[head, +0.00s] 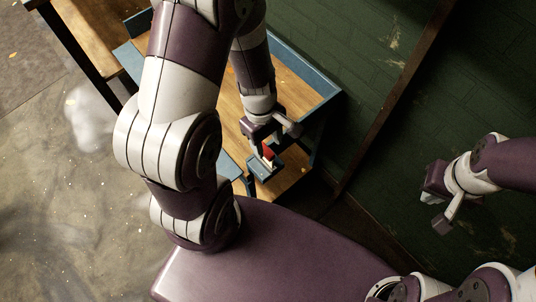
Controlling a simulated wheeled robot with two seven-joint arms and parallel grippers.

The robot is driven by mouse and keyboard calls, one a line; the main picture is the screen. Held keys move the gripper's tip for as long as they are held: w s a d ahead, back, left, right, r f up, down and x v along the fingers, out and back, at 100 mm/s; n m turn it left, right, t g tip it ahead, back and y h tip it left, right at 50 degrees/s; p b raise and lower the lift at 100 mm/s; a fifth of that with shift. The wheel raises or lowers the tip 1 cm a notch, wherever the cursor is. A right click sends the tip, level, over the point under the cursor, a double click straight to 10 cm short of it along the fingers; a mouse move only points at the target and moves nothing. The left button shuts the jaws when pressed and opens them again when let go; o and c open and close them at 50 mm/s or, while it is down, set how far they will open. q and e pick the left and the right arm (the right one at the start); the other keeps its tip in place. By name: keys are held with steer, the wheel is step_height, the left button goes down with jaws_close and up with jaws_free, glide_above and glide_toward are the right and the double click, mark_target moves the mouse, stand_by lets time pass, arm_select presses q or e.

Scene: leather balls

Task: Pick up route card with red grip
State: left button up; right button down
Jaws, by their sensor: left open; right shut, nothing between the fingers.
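The route card's red grip (268,152) shows in the head view just below my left gripper, with a small pale part of the card under it. The card stands in a small dark blue holder (262,172) near the front of the wooden bench. My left gripper (274,139) is open, right above or beside the red grip. I cannot tell whether the grip is between its fingers. My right gripper (437,213) is shut and empty, off to the right and well away from the bench.
The wooden bench (301,95) has a raised blue edge (309,72) along its back and right side. A dark green brick wall (340,45) stands behind it. Another wooden table (92,28) is at upper left. Open floor (60,210) lies at left.

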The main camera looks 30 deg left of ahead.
mark_target(265, 148)
arm_select(q)
steer(key=shift+f, duration=0.65)
steer(key=f+b, duration=0.1)
steer(key=f, duration=0.2)
steer(key=f+b, duration=0.1)
steer(key=shift+s+a+f+b, duration=0.2)
steer(key=shift+a+f+b, duration=0.05)
steer(key=shift+f+b, duration=0.05)
steer(key=shift+d+f, duration=0.15)
steer(key=shift+f, duration=0.1)
steer(key=shift+d, duration=0.1)
steer(key=shift+r, duration=0.1)
jaws_close()
